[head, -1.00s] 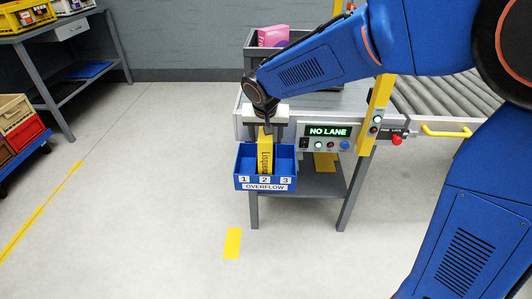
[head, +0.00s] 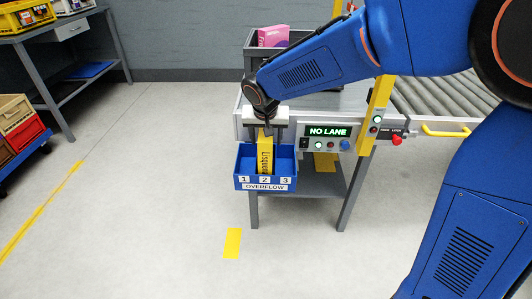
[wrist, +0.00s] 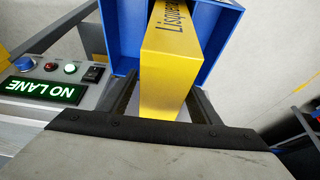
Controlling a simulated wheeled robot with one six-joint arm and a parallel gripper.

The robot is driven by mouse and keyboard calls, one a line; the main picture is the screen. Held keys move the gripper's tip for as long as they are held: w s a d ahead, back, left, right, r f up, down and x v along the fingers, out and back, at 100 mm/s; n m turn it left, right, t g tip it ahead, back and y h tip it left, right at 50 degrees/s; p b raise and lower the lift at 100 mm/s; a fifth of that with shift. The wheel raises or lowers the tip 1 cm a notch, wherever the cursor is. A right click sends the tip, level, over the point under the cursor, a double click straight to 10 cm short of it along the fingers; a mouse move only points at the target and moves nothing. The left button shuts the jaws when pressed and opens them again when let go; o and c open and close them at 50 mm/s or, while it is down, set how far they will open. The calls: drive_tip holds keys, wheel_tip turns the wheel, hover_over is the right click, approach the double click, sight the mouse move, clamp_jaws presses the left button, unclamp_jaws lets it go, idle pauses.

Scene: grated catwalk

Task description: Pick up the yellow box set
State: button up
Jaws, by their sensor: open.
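The yellow box (head: 265,155) stands upright in the middle slot, marked 2, of the blue overflow bin (head: 245,183). Dark lettering runs down its side. My gripper (head: 266,132) is over the bin, pointing down, with its fingers around the top of the box. In the wrist view the yellow box (wrist: 168,75) lies between my two open fingers (wrist: 165,105), with a gap showing on the right side. The lower part of the box is hidden inside the blue bin (wrist: 215,40).
The bin hangs on the front of a grey station with a lit NO LANE panel (head: 328,132) just right of it. A yellow post (head: 376,115) and a roller conveyor (head: 440,100) are farther right. A grey crate with a pink box (head: 273,36) stands behind. Floor in front is clear.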

clamp_jaws()
drive_tip(key=shift+r, duration=0.15)
